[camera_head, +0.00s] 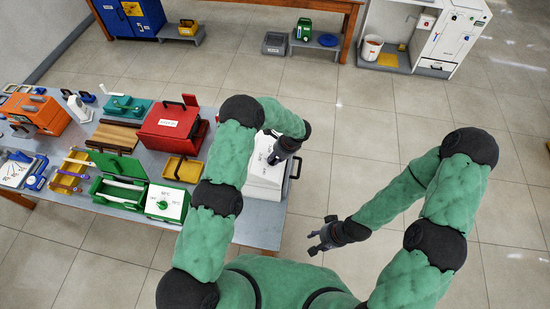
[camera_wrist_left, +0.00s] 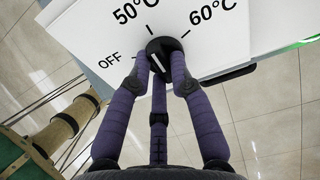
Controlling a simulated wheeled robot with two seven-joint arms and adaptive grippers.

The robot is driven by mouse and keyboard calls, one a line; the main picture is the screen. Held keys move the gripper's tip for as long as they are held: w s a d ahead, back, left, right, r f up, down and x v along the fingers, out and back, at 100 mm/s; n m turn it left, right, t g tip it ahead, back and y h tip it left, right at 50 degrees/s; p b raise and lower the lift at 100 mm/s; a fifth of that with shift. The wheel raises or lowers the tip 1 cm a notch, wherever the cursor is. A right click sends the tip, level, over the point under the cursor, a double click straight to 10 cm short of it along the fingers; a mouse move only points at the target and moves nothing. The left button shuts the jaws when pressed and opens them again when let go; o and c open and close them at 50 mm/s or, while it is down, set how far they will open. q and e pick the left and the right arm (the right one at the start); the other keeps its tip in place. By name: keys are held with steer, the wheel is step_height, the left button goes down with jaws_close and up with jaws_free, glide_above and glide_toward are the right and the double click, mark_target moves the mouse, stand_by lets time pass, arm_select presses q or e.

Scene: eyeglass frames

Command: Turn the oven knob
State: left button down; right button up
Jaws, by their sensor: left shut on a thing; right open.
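The white oven (camera_head: 262,190) stands at the right end of the table. In the left wrist view its white panel (camera_wrist_left: 225,35) has a round black knob (camera_wrist_left: 160,47) with a white mark, and the labels OFF, 50°C and 60°C around it. My left gripper (camera_head: 272,160) is at the oven's panel. In the left wrist view its purple fingers (camera_wrist_left: 162,66) are shut on the knob, one on each side, covering part of it. I cannot tell exactly which label the mark points to. My right gripper (camera_head: 316,240) is open and empty, to the right of the table over the floor.
A red box (camera_head: 172,128), a green box (camera_head: 118,192) with its lid up, a white-topped green box (camera_head: 167,203) and a yellow tray (camera_head: 182,169) stand left of the oven. The floor (camera_head: 375,130) to the right of the table is clear.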

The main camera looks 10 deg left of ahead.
arm_select(q)
steer(key=shift+f+n+b, duration=0.15)
steer(key=shift+n+b, duration=0.15)
steer(key=shift+b, duration=0.3)
steer(key=n+b, duration=0.4)
steer(key=b, duration=0.2)
steer(key=n+b, duration=0.3)
steer(key=b, duration=0.3)
steer(key=n+b, duration=0.4)
steer(key=b, duration=0.2)
steer(key=shift+d+f+n+t, duration=0.15)
steer(key=shift+d+n+t, duration=0.15)
steer(key=shift+n+y+b, duration=0.3)
steer(key=shift+n+b, duration=0.5)
steer(key=shift+b, duration=0.25)
steer(key=c, duration=1.1)
jaws_free()
steer(key=shift+r, duration=0.2)
